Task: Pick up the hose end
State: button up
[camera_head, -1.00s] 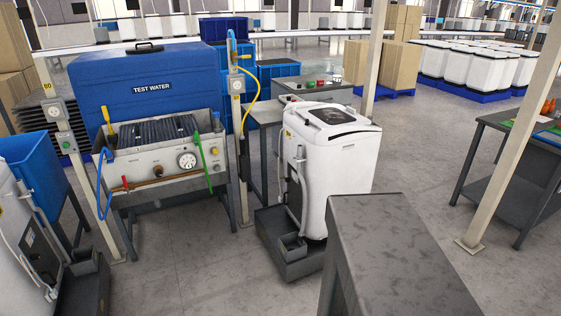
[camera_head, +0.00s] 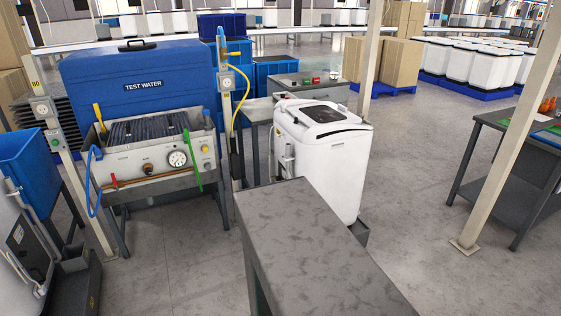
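My gripper is not in view. A blue test water station (camera_head: 140,82) stands at the left, with a grey basin and control panel (camera_head: 150,160) in front. A blue hose (camera_head: 91,190) curves down the basin's left side. A green hose or strap (camera_head: 192,160) hangs at its right. A yellow hose (camera_head: 236,120) hangs from the post beside the station. A white washer-like machine (camera_head: 330,155) stands to the right, with a pale grey hose (camera_head: 288,160) on its left side. I cannot tell which hose end is meant.
A grey table (camera_head: 310,235) stands close in front and hides the machine's lower part. Another white machine (camera_head: 18,245) is cut off at the left edge. A post (camera_head: 505,140) and a dark workbench (camera_head: 495,190) stand at the right. Open floor (camera_head: 415,200) lies between.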

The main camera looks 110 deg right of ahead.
aim_at(288, 155)
jog(key=u, duration=0.2)
jog(key=k, duration=2.9)
jog(key=z, duration=0.75)
